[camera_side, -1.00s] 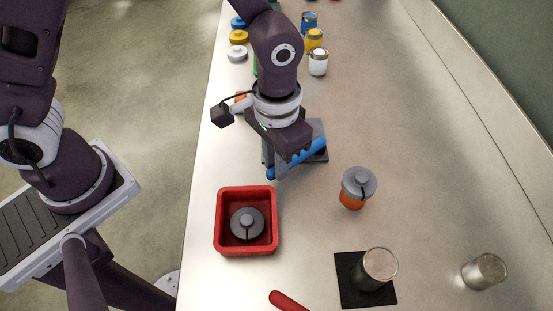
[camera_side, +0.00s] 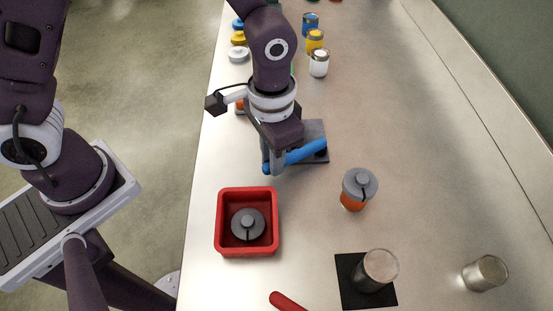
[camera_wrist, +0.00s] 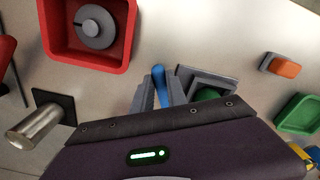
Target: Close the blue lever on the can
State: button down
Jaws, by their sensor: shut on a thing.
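The blue lever (camera_side: 302,154) lies across the front of a grey fixture (camera_side: 314,131) in the side view, its left end at my fingers. My gripper (camera_side: 273,160) is shut on the lever near that end. The wrist view shows the blue lever (camera_wrist: 159,76) between the two grey fingers of my gripper (camera_wrist: 159,92). Beside them is the grey fixture (camera_wrist: 226,84) with a green rounded thing (camera_wrist: 208,94) inside, perhaps the can. My wrist housing hides the lower part of it.
A red tray (camera_side: 220,222) holding a grey lid (camera_side: 247,223) is close in front. An orange can with a grey lid (camera_side: 358,188) stands right. A metal can (camera_side: 376,268) is on a black mat (camera_side: 349,296); another (camera_side: 484,272) stands farther right.

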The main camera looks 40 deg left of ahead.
jog(key=a+m, duration=0.1)
jog(key=w+a+m, duration=0.1)
jog(key=shift+w+a+m, duration=0.15)
jog(key=shift+a+m, duration=0.2)
jog(key=shift+m, duration=0.05)
jog(key=shift+w+a+m, duration=0.8)
jog(key=shift+a+m, duration=0.15)
jog(key=shift+m, duration=0.45)
jog(key=c, duration=1.3)
grip_release()
jog(key=shift+a, duration=0.1)
jog(key=shift+r, duration=0.1)
notch_tip(320, 180, up, 7)
jog(key=shift+f, duration=0.1)
